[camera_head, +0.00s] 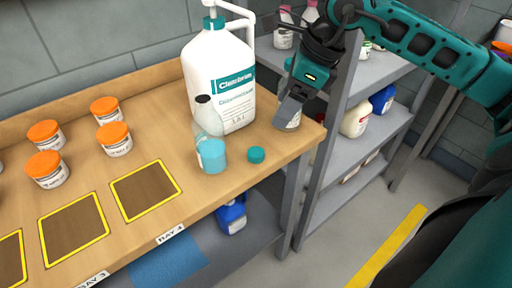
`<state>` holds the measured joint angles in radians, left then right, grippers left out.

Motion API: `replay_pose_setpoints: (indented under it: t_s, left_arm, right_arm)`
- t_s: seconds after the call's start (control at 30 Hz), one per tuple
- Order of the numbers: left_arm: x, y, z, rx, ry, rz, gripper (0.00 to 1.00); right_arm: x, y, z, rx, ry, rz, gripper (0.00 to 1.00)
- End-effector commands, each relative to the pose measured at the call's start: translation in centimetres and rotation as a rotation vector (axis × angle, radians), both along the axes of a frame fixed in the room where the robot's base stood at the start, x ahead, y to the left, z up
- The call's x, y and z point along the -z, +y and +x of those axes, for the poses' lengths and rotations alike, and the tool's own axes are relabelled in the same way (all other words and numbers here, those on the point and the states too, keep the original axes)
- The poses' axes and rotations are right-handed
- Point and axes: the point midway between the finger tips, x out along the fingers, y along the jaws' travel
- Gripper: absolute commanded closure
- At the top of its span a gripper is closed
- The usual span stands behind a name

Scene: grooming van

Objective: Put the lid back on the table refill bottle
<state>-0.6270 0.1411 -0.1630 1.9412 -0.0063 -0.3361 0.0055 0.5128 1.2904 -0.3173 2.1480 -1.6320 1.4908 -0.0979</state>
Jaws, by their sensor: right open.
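The teal lid (256,154) lies flat on the wooden table, just right of a small bottle (211,156) with light blue liquid in it. The bottle stands upright and its clear upper part is hard to make out against the big jug behind it. My right gripper (290,112) is open, pointing down over the table's right end, to the right of and beyond the lid and apart from it. A small white container (292,123) shows partly behind its fingers; I cannot tell whether they touch it. My left gripper is out of view.
A large white pump jug (222,75) stands right behind the bottle. Several orange-lidded jars (115,139) stand on the left. Yellow-framed bays (146,190) along the front edge are empty. A grey shelf rack (345,160) with bottles stands beside the table's right end.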

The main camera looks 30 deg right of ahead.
Motion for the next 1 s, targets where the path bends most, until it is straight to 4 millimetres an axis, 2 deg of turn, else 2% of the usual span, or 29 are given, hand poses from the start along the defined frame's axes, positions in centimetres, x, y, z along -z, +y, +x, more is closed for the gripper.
replay_pose_setpoints:
  t_s: [0.27,0.6,0.7,1.0]
  left_arm:
    - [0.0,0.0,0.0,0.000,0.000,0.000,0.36]
    - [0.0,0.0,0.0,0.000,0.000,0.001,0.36]
    - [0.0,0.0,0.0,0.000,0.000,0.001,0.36]
    - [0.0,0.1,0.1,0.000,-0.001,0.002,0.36]
  right_arm:
    - [0.3,0.2,0.1,-0.001,0.002,0.005,0.29]
    - [5.6,1.8,1.5,-0.002,0.004,0.009,0.29]
    - [6.6,2.1,1.9,-0.002,0.003,0.007,0.29]
    - [7.2,2.2,2.1,-0.001,0.001,0.005,0.29]
